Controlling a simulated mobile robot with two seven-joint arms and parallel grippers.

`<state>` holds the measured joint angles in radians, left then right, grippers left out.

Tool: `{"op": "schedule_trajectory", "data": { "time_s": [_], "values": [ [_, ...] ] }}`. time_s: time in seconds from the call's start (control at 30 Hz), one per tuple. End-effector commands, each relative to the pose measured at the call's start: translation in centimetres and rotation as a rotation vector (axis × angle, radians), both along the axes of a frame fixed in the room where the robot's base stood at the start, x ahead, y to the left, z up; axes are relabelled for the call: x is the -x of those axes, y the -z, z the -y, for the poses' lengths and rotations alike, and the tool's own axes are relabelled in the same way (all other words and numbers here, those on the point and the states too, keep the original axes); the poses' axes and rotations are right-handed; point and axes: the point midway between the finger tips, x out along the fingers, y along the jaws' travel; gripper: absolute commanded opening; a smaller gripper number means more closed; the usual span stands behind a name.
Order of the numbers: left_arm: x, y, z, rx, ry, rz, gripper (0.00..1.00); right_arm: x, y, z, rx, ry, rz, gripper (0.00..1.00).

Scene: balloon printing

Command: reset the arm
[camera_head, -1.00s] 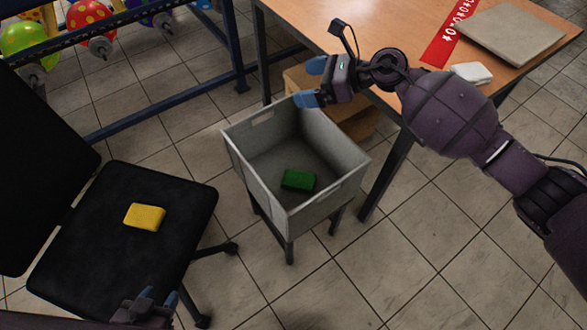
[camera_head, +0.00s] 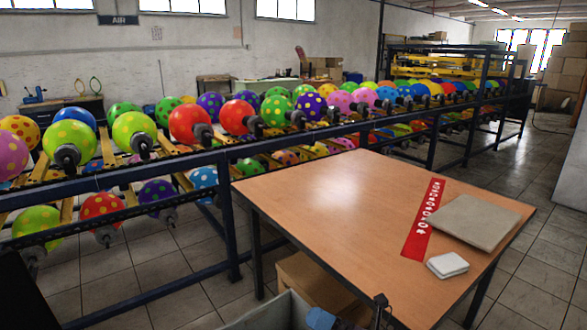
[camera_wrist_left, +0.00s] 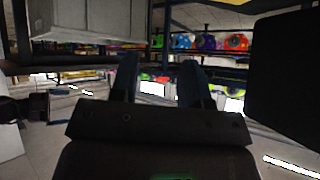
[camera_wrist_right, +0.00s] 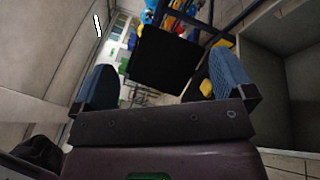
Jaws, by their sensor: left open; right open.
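My right gripper (camera_head: 322,316) barely shows at the bottom edge of the head view, one blue fingertip over the grey bin (camera_head: 262,312). In the right wrist view my right gripper (camera_wrist_right: 162,64) is open, its two blue fingers wide apart with nothing held. The grey bin (camera_wrist_right: 268,95) is to its right there. My left gripper (camera_wrist_left: 158,62) shows only in the left wrist view. Its dark fingers are apart and nothing is between them. It is outside the head view.
A wooden table (camera_head: 320,200) holds a red printed strip (camera_head: 424,218), a grey slab (camera_head: 472,220) and a white block (camera_head: 447,265). Racks of spotted balloons (camera_head: 190,124) stand behind. The right wrist view shows a black chair seat (camera_wrist_right: 165,60) and part of something yellow (camera_wrist_right: 206,88).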

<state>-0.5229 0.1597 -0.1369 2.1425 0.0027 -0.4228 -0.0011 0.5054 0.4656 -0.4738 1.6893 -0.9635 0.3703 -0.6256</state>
Motion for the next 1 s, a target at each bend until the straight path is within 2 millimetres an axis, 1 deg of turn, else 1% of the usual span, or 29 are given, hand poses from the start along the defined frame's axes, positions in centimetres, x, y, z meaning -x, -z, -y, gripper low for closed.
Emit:
{"op": "schedule_trajectory", "data": {
  "time_s": [0.03,0.17,0.37,0.4,0.47,0.5,0.57,0.6,0.67,0.7,0.77,0.8,0.87,0.9,1.0],
  "values": [
    [-0.3,-0.8,0.1,0.001,0.0,0.014,0.43,0.9,-0.4,0.9,-0.074,0.048,-0.072,1.0],
    [-0.7,-1.8,0.2,0.004,-0.001,0.032,0.43,3.0,0.3,3.5,-0.264,0.172,-0.27,1.0],
    [-0.8,-2.9,0.2,0.007,-0.008,0.046,0.43,6.8,2.2,8.1,-0.557,0.371,-0.569,1.0],
    [-0.7,-3.0,0.1,0.007,-0.011,0.046,0.43,7.7,2.6,9.1,-0.616,0.412,-0.628,1.0],
    [-0.6,-3.3,0.1,0.008,-0.013,0.046,0.43,9.2,3.3,10.5,-0.706,0.472,-0.713,1.0],
    [-0.5,-3.5,0.1,0.008,-0.015,0.048,0.43,10.2,3.9,11.5,-0.765,0.514,-0.769,1.0],
    [-0.5,-3.9,0.1,0.008,-0.016,0.052,0.43,11.9,4.7,12.8,-0.855,0.577,-0.852,1.0],
    [-0.5,-4.2,0.1,0.009,-0.017,0.056,0.43,13.0,5.2,13.7,-0.915,0.619,-0.907,1.0],
    [-0.6,-4.5,0.1,0.009,-0.017,0.061,0.43,14.9,6.0,15.0,-1.007,0.682,-0.985,1.0],
    [-0.7,-4.7,0.1,0.009,-0.017,0.063,0.43,16.3,6.6,15.9,-1.068,0.726,-1.038,1.0],
    [-0.8,-5.0,0.1,0.009,-0.016,0.067,0.43,18.4,7.3,17.1,-1.161,0.789,-1.111,1.0],
    [-0.9,-5.3,0.1,0.009,-0.016,0.071,0.43,19.9,7.9,17.9,-1.223,0.833,-1.159,1.0],
    [-0.9,-5.7,0.1,0.009,-0.016,0.076,0.43,22.1,8.5,18.9,-1.312,0.893,-1.225,1.0],
    [-1.0,-5.9,0.1,0.01,-0.016,0.08,0.43,23.5,8.9,19.5,-1.368,0.931,-1.265,1.0],
    [-0.8,-6.2,0.1,0.009,-0.018,0.082,0.43,26.6,9.7,20.6,-1.49,1.013,-1.346,1.0]
  ]
}}
